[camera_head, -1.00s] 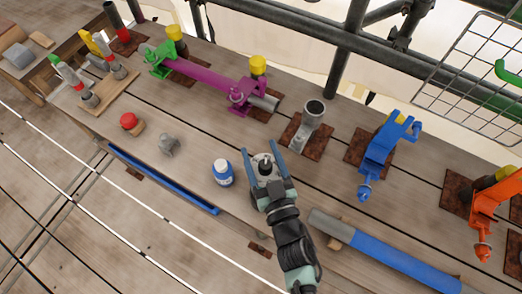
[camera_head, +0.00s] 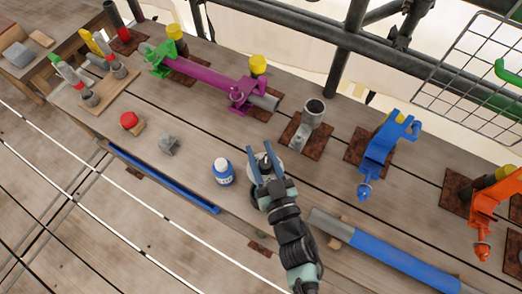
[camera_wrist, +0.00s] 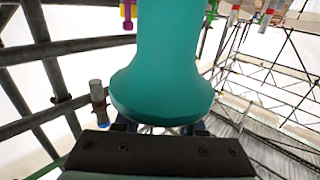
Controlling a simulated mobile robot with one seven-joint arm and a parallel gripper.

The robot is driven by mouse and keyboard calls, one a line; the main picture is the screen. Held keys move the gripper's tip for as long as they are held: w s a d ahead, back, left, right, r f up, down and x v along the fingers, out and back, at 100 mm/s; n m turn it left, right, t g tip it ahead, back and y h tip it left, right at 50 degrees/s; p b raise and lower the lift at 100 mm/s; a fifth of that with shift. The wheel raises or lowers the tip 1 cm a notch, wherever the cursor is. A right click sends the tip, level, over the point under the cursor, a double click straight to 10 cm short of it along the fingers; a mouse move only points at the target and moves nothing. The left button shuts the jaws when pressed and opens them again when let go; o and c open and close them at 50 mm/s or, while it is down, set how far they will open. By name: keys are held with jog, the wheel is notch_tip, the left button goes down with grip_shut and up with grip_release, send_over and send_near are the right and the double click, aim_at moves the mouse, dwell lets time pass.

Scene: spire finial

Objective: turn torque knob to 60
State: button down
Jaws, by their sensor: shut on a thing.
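The torque knob (camera_head: 265,160) is a small dark knob on a pale round base (camera_head: 279,160), near the middle of the plank deck in the head view. My gripper (camera_head: 260,150) has its two blue fingers on either side of the knob and is shut on it. The fingers and wrist cover much of the base, and no scale marks or pointer can be read. In the wrist view a large teal form fills the middle and the knob does not show.
A blue-and-white bottle (camera_head: 222,172) stands just left of the base. A grey-and-blue tube (camera_head: 385,252) lies to the right. Behind are a grey upright fitting (camera_head: 311,115) and a blue bracket (camera_head: 380,150). Bare planks lie between them.

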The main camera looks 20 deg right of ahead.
jog(key=shift+a+y, duration=0.1)
jog(key=shift+y, duration=0.2)
jog(key=shift+a+n+y+p, duration=0.15)
jog(key=shift+n+y+p, duration=0.15)
jog(key=shift+n+y, duration=0.35)
jog(key=shift+a+n+y+p, duration=0.2)
jog(key=shift+n+y, duration=0.25)
jog(key=shift+y, duration=0.3)
jog(key=n+y, duration=0.1)
jog(key=y+b, duration=0.1)
jog(key=n+g+y, duration=0.1)
jog(key=shift+a+f+n+y, duration=0.25)
jog(key=shift+n+y, duration=0.05)
jog(key=n+y+b, duration=0.1)
jog(key=n+g+y+b, duration=0.1)
jog(key=y+b, duration=0.1)
jog(key=n+g+y+b, duration=0.1)
jog(key=b, duration=0.1)
jog(key=shift+s+a+y, duration=0.3)
jog(key=shift+a+y, duration=0.05)
jog(key=shift+y, duration=0.05)
jog(key=shift+s+a+r+n+g+y+b, duration=0.1)
jog(key=shift+s+n+g+y+b, duration=0.05)
jog(key=shift+n+g+y+b, duration=0.85)
jog(key=shift+r, duration=0.1)
jog(key=c, duration=0.5)
grip_release()
